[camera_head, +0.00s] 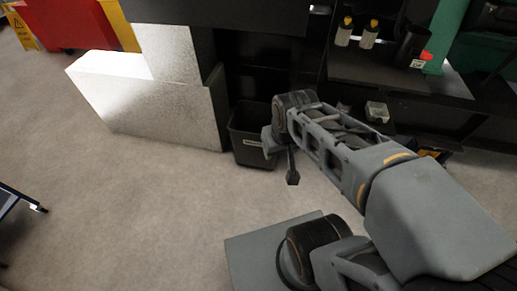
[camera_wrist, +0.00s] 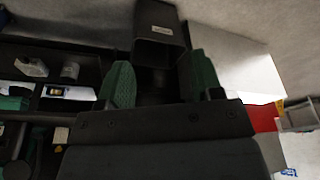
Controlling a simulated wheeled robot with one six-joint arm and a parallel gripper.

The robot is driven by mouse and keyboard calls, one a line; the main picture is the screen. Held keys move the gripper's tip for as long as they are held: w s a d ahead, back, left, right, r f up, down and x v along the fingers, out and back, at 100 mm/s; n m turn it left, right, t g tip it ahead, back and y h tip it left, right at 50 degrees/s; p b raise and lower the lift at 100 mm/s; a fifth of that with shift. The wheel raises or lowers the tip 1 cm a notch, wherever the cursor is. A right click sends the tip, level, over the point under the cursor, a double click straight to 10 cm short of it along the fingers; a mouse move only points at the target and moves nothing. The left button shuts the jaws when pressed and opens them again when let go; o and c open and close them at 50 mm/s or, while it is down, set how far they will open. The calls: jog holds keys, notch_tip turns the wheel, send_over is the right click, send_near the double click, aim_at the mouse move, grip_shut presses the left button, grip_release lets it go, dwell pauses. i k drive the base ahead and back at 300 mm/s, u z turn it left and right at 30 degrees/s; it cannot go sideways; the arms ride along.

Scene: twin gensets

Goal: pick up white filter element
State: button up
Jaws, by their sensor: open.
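I cannot pick out a white filter element with certainty. In the wrist view, a small pale grey cylinder (camera_wrist: 70,72) and a whitish clear container (camera_wrist: 31,67) stand on a dark shelf at the left, outside my jaws. The clear container also shows in the head view (camera_head: 377,112), right of my forearm. My gripper (camera_wrist: 158,82) is open, its two green-padded fingers apart with nothing held between them. In the head view my wrist hangs in front of a black bin, and the jaws are mostly hidden.
The black bin (camera_head: 245,140) stands on the floor beside a pale cabinet (camera_head: 160,112). Dark shelving (camera_head: 400,80) with two yellow-capped bottles (camera_head: 357,33) is at the right. A red box (camera_head: 68,25) is at the upper left. Carpet at the lower left is mostly clear.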

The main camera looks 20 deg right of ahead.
aim_at(345, 28)
jog(key=u, duration=0.2)
jog(key=i, duration=0.65)
jog(key=z, duration=1.05)
